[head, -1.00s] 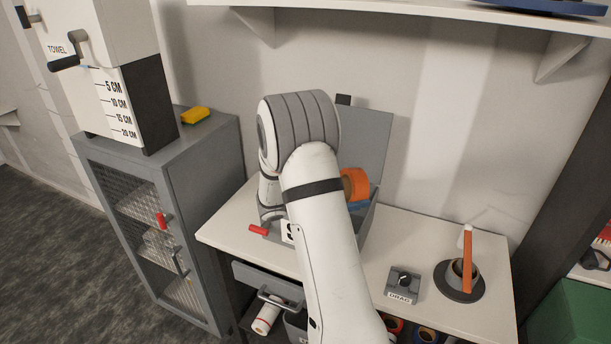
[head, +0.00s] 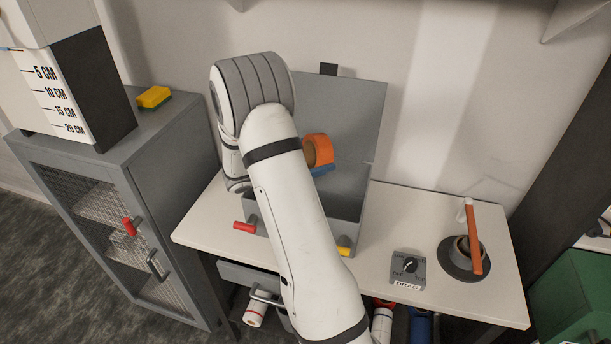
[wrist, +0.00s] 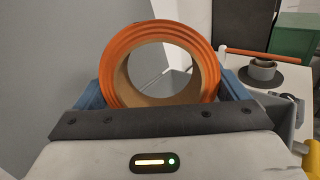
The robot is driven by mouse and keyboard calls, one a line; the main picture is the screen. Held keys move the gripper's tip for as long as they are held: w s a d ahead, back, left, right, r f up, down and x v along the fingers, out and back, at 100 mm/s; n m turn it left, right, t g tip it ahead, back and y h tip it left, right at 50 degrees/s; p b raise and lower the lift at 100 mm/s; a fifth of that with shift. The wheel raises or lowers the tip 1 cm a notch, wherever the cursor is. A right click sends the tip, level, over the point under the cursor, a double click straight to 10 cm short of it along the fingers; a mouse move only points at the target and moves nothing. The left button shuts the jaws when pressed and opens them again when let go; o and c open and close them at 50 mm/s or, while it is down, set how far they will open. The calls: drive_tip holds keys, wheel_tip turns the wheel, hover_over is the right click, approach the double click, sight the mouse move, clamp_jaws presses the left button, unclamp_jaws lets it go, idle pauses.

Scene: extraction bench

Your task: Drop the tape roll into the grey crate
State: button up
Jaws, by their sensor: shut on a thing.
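The orange tape roll (head: 325,147) with a brown core is held up in front of the raised lid of an open grey box. This box (head: 349,210) on the bench appears to be the grey crate. My gripper (head: 321,169) has blue fingers, mostly hidden behind my white arm in the head view. In the wrist view the tape roll (wrist: 160,34) stands upright between the two fingers of my gripper (wrist: 161,90), which are shut on it. My arm hides much of the box and its inside. I cannot tell the roll's height above it.
A red handle (head: 244,227) and a yellow one (head: 344,246) project at the box's front. A DRAG dial block (head: 408,268) and a dark round holder (head: 462,262) with an orange stick stand to the right. A grey cabinet (head: 165,185) stands left. The bench between box and dial is clear.

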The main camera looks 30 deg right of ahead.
drive_tip(key=shift+s+f+b, duration=0.1)
drive_tip(key=shift+f+b, duration=0.6)
drive_tip(key=shift+f, duration=0.8)
drive_tip(key=o, duration=0.7)
drive_tip(key=a, duration=0.2)
drive_tip(key=a+b, duration=0.1)
drive_tip(key=a, duration=0.2)
drive_tip(key=w+a+b, duration=0.1)
drive_tip(key=a, duration=0.1)
drive_tip(key=shift+a, duration=0.4)
